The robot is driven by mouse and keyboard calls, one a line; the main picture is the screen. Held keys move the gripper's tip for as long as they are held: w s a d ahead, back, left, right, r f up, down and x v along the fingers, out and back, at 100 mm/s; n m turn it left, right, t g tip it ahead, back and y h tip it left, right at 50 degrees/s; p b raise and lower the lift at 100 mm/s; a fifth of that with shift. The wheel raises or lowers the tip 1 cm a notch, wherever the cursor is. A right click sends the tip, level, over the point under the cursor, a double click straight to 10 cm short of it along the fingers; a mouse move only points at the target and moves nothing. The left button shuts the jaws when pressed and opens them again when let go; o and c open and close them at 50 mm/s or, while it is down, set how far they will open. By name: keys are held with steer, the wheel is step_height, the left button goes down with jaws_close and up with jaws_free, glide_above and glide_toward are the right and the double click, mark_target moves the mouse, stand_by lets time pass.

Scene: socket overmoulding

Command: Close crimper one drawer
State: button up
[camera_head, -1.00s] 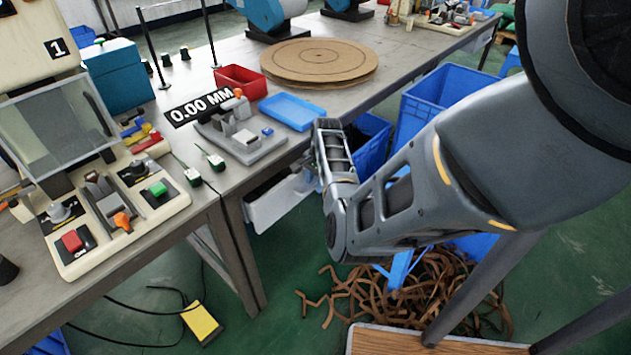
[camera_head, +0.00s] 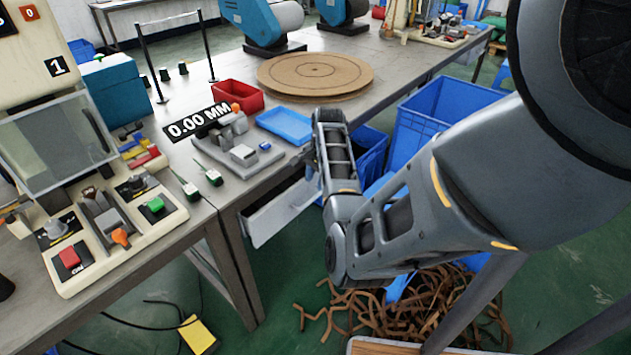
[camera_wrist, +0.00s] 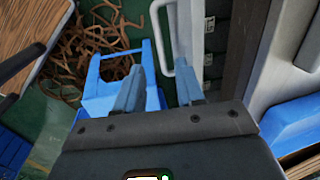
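A pale grey drawer (camera_head: 284,212) stands open under the table edge, right of the machine labelled 1 (camera_head: 57,67). In the wrist view its white front (camera_wrist: 191,35) and loop handle (camera_wrist: 160,28) show, with dark compartments behind the front. My gripper (camera_wrist: 160,92) is open, with a gap between its two fingers and nothing held. The fingers point toward the drawer front, the right one overlapping its lower part in the picture. I cannot tell whether it touches.
Blue crates (camera_head: 440,118) stand on the floor right of the table. Brown strips (camera_head: 420,310) lie heaped below my arm. A blue stool-like object (camera_wrist: 105,95) is left of my fingers. A blue tray (camera_head: 285,125) sits at the table edge.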

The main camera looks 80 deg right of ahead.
steer(key=shift+s+a+f, duration=0.1)
steer(key=shift+a, duration=0.1)
steer(key=shift+c, duration=1.3)
steer(key=a, duration=0.2)
steer(key=a+t+h+p, duration=0.1)
steer(key=a, duration=0.1)
steer(key=a+f+t+h, duration=0.1)
steer(key=a, duration=0.1)
steer(key=shift+s+p, duration=0.3)
steer(key=shift+s, duration=0.05)
jaws_close()
steer(key=a+r+t+h+p, duration=0.15)
steer(key=a+r+t, duration=0.25)
steer(key=a, duration=0.6)
glide_toward(270, 211)
steer(key=shift+x, duration=3)
